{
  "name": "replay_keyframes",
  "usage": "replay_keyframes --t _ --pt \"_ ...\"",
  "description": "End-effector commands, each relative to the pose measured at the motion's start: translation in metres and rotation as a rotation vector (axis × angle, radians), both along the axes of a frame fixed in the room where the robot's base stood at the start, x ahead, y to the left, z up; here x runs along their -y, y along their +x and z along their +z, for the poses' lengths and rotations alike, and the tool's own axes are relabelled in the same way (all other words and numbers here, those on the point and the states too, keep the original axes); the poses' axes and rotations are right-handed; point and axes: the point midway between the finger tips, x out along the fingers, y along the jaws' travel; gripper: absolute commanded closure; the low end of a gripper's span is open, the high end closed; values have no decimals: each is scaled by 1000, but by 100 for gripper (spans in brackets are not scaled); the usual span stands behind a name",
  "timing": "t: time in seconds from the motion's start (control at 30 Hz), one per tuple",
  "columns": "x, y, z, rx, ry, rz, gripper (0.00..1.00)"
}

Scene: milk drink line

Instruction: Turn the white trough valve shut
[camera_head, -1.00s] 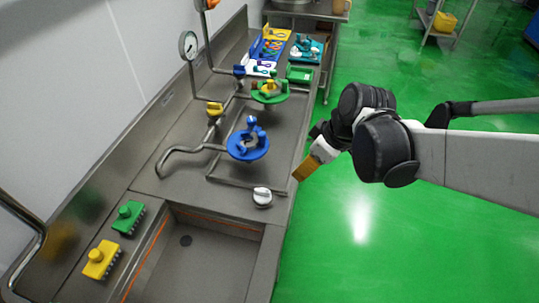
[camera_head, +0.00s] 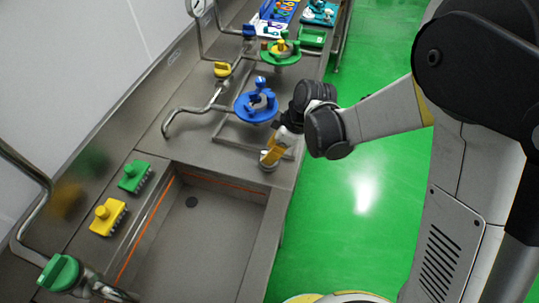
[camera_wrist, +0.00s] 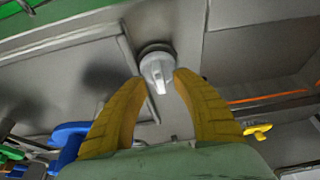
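The white trough valve (camera_wrist: 157,66) is a round pale knob with a narrow raised grip. In the wrist view it lies just ahead of my gripper, between its two yellow fingertips (camera_wrist: 159,79). The fingers are spread, with a gap on each side of the raised grip. In the head view my gripper (camera_head: 272,157) points down over the steel ledge at the trough's back right corner and hides most of the valve. I cannot tell whether a finger touches it.
The sunken trough (camera_head: 200,250) lies in front of the ledge. A blue handwheel (camera_head: 256,104) stands close behind my gripper. A green brush (camera_head: 134,174) and a yellow brush (camera_head: 108,216) lie on the left. A green valve (camera_head: 60,272) is at lower left. Open green floor (camera_head: 365,200) lies right.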

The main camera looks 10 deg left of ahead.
Motion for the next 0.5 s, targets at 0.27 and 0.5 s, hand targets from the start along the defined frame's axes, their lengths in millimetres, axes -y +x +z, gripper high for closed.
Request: replay_keyframes --t 0.27,0.5 --pt "-4 0 -9 1 0 -1 67" --pt "-4 0 -9 1 0 -1 98"
